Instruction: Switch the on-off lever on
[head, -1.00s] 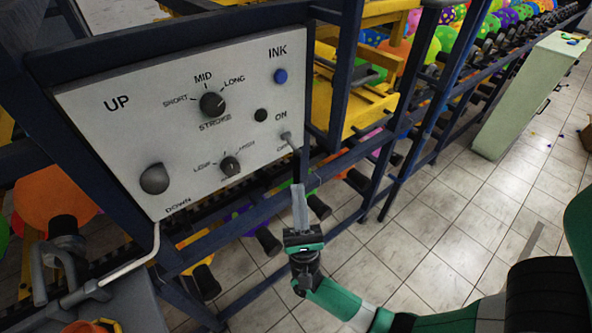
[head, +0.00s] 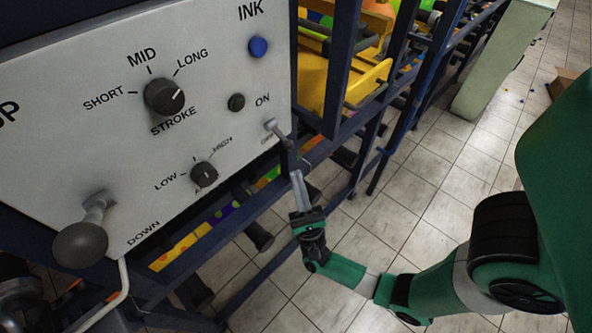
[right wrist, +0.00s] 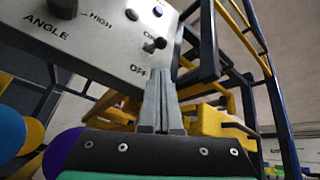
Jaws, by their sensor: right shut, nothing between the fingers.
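The on-off lever (head: 280,135) is a small grey lever at the lower right of the white control panel (head: 60,150), beside the ON and OFF labels. It sticks out and slants downward in the head view. In the right wrist view the lever (right wrist: 155,44) shows end-on as a dark knob above my fingertips. My right gripper (head: 297,176) is shut and empty, pointing up just below the lever. Its fingers also show in the right wrist view (right wrist: 160,78). Whether the fingertips touch the lever I cannot tell. My left gripper is out of view.
The panel also carries a stroke knob (head: 164,96), an angle knob (head: 204,174), a blue ink button (head: 258,47), a black button (head: 236,102) and a large UP/DOWN lever (head: 82,240). Dark blue frame bars (head: 342,70) stand right of the panel. Tiled floor (head: 420,190) lies open beyond.

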